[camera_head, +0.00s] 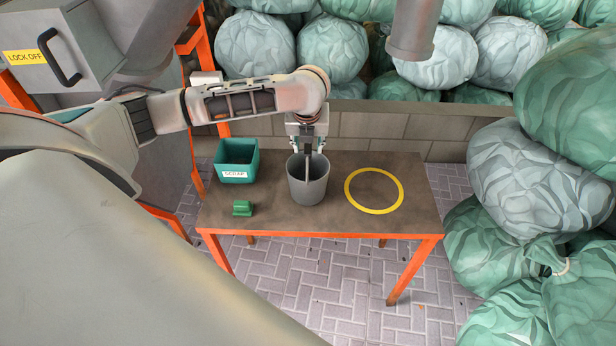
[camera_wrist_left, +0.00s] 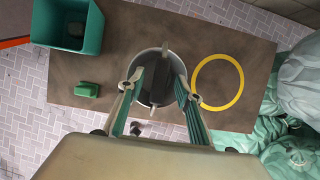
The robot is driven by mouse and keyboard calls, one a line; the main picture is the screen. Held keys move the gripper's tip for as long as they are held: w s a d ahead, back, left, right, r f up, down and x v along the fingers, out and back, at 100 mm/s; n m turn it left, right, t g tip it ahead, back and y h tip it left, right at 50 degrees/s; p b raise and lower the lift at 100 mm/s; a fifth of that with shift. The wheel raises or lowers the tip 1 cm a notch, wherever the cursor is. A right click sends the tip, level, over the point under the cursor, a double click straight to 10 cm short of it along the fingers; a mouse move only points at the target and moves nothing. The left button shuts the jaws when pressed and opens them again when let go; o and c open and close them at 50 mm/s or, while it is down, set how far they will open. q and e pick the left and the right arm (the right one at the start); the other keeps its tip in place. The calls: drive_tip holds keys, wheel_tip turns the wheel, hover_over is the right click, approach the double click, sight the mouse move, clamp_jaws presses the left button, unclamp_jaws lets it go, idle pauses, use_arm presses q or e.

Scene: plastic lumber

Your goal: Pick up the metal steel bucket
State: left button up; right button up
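The grey metal bucket (camera_head: 308,188) stands upright on the brown-topped table (camera_head: 270,222), near its middle. My left gripper (camera_head: 307,150) points down just above the bucket's rim at its far side. In the left wrist view the gripper (camera_wrist_left: 160,88) is open. Its two fingers are spread over the bucket (camera_wrist_left: 152,99), with a thin grey bar, likely the handle, between them. I cannot tell whether the fingers touch the bucket. My right gripper is not in view.
A teal scrap bin (camera_head: 237,174) and a small green block (camera_head: 242,208) are left of the bucket. A yellow ring (camera_head: 374,209) marks clear tabletop on the right. A low block wall (camera_head: 390,127) stands behind, and green sacks (camera_head: 515,185) lie at right.

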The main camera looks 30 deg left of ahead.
use_arm(q)
drive_tip(key=shift+w+a+f, duration=0.15)
drive_tip(key=shift+w+f, duration=0.1)
drive_tip(key=shift+f, duration=0.4)
clamp_jaws()
drive_tip(key=shift+r, duration=0.15)
